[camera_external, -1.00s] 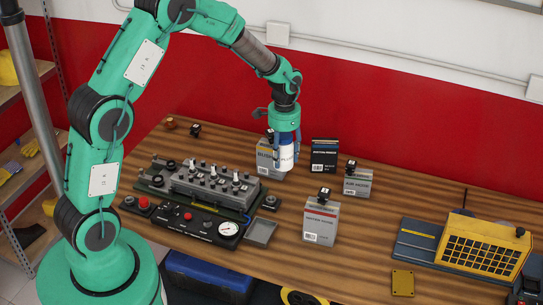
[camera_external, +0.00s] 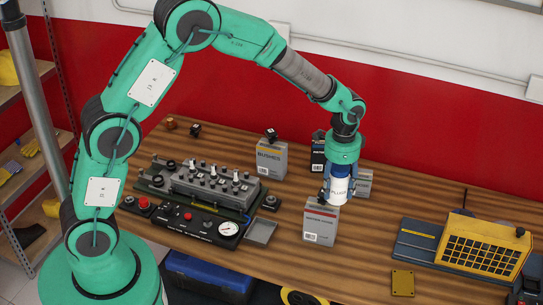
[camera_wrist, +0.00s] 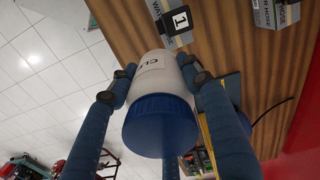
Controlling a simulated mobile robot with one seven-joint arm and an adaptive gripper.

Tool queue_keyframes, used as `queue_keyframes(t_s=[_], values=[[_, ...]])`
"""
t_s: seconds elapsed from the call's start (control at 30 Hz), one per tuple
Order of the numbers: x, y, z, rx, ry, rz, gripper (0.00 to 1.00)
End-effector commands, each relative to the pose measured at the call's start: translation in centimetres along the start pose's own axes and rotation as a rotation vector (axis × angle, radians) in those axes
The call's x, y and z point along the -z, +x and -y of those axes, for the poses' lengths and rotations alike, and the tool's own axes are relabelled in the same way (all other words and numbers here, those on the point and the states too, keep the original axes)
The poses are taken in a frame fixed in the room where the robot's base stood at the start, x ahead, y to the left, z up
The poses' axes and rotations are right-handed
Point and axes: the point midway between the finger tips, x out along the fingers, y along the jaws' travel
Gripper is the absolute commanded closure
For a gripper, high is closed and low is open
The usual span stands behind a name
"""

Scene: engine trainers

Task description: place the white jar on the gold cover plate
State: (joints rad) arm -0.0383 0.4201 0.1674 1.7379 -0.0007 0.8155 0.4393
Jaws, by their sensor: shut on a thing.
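The white jar (camera_external: 339,189) with a blue lid is held by my gripper (camera_external: 338,186) above the workbench, near the grey box in the front middle. In the wrist view the jar (camera_wrist: 158,70) sits between the blue fingers of my gripper (camera_wrist: 160,78), its blue lid (camera_wrist: 159,120) toward the camera. The gripper is shut on the jar. The gold cover plate (camera_external: 403,282) lies flat near the front edge of the bench, to the right of and nearer than the jar. The jar and plate are well apart.
A grey box (camera_external: 321,224) stands just below the jar. Other boxes, including the BUSHES box (camera_external: 271,160), stand behind. An engine trainer (camera_external: 205,185) is at left. The bench (camera_external: 365,240) between box and plate is clear.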

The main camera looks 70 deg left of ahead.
Motion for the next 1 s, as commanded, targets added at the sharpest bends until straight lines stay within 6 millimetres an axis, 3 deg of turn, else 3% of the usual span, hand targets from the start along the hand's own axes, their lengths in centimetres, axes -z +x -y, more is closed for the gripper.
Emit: queue_keyframes(t_s=[0.03, 0.3, 0.6, 0.73, 1.0], values=[[1.0, 0.0, -1.8, 0.000, 0.038, -0.001, 0.82], [4.6, 0.1, -10.0, 0.000, 0.213, 0.000, 0.82], [6.7, 0.0, -16.5, 0.000, 0.349, -0.001, 0.82], [7.2, 0.2, -18.7, -0.001, 0.391, 0.000, 0.82], [7.0, 6.7, -18.3, -0.002, 0.384, 0.004, 0.82]])
